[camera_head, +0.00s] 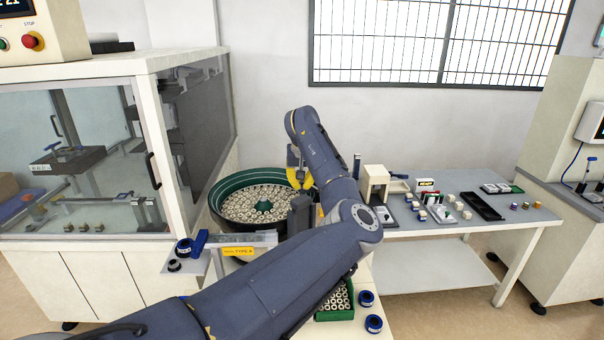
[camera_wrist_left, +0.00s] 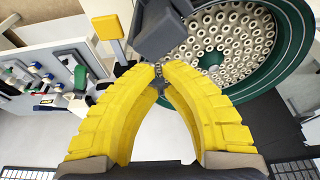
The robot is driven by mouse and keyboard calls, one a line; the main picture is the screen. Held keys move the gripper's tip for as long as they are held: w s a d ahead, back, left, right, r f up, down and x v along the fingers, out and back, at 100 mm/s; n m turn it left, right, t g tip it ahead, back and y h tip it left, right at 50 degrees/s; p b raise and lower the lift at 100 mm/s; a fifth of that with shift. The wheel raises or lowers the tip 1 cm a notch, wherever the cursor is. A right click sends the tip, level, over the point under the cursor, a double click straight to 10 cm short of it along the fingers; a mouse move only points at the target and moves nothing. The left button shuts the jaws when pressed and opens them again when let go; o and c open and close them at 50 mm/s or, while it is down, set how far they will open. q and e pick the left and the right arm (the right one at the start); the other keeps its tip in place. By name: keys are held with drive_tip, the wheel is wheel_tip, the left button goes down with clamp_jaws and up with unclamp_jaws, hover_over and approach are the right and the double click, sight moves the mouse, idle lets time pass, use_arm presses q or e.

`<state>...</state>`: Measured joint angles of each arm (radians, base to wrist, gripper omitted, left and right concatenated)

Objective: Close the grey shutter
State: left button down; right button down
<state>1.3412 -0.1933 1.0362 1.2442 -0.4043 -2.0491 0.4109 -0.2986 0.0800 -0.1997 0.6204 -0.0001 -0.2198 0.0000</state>
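A grey block (camera_wrist_left: 165,30), which I take to be the grey shutter, stands at the edge of the green bowl feeder in the left wrist view. It also shows in the head view (camera_head: 300,214), partly behind my left arm. I cannot tell how far open it is. My left gripper (camera_wrist_left: 160,70) has yellow fingers with their tips together, just short of the block in the picture. Nothing clear is held between them. In the head view this gripper (camera_head: 298,172) is over the right side of the bowl. My right gripper is not in view.
The green bowl feeder (camera_head: 216,205) is full of ring-shaped parts. A glass-walled cabinet (camera_head: 150,140) stands close on its left. A table (camera_head: 420,238) with small boxes and a black tray (camera_head: 482,206) is on the right. A green bin (camera_head: 336,314) of rings is in front.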

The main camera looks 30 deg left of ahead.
sight(302, 196)
use_arm(q)
drive_tip(key=shift+f, duration=1.6)
